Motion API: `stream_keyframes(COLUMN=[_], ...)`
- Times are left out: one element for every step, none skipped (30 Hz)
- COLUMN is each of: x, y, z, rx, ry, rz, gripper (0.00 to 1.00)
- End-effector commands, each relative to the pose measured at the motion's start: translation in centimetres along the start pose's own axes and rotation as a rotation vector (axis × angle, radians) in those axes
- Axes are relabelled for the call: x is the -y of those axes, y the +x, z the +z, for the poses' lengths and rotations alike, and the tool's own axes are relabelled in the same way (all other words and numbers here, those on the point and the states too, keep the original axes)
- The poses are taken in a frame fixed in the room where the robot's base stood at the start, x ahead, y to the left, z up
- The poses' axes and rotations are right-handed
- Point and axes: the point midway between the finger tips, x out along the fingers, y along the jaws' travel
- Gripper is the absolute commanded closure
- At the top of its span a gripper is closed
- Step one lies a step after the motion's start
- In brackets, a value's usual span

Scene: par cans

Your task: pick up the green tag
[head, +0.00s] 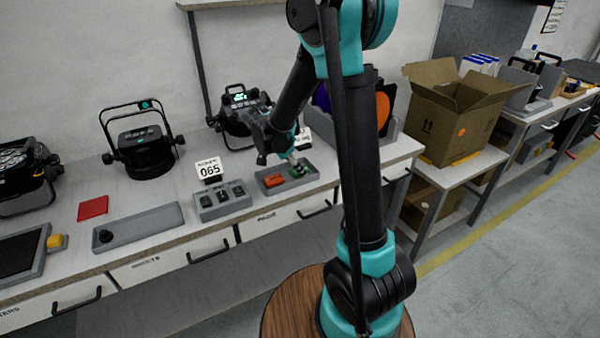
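A small green piece (299,171), which looks like the green tag, lies in the right part of a shallow grey tray (307,182) on the bench. An orange tag (274,180) lies in the same tray, to its left. My gripper (290,160) points down over the tray, right at the green piece and partly covering it. Whether the fingers touch it, and whether they are open or shut, is too small and dark to tell.
Black lamps (140,148) stand behind. An open cardboard box (450,115) stands at right.

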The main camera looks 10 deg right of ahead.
Motion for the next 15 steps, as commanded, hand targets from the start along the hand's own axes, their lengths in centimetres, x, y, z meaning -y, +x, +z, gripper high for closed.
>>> stream_keyframes(x=[0.0, 0.0, 0.01, 0.01, 0.01, 0.01, 0.01, 0.01, 0.01, 0.01, 0.01, 0.01, 0.01, 0.01, 0.01], y=[-0.01, -0.02, -0.02, -0.02, -0.02, -0.03, -0.03, -0.03, -0.03, -0.03, -0.03, -0.04, -0.04, -0.06, -0.1], z=[0.01, 0.01, 0.01, 0.01, 0.01, 0.01, 0.01, 0.01, 0.01, 0.01, 0.01, 0.01, 0.0, -0.01, -0.03], rx=[0.0, 0.0, 0.0, 0.0, 0.0, 0.0, 0.0, 0.0, 0.0, 0.0, 0.0, 0.0, 0.0, 0.0, 0.0], ry=[0.0, 0.0, 0.0, 0.0, 0.0, 0.0, 0.0, 0.0, 0.0, 0.0, 0.0, 0.0, 0.0, 0.0, 0.0], rz=[0.0, 0.0, 0.0, 0.0, 0.0, 0.0, 0.0, 0.0, 0.0, 0.0, 0.0, 0.0, 0.0, 0.0, 0.0], gripper=[0.61, 0.65, 0.7, 0.74, 0.78, 0.82, 0.86, 0.86, 0.86, 0.86, 0.86, 0.86, 0.86, 0.86, 0.86])
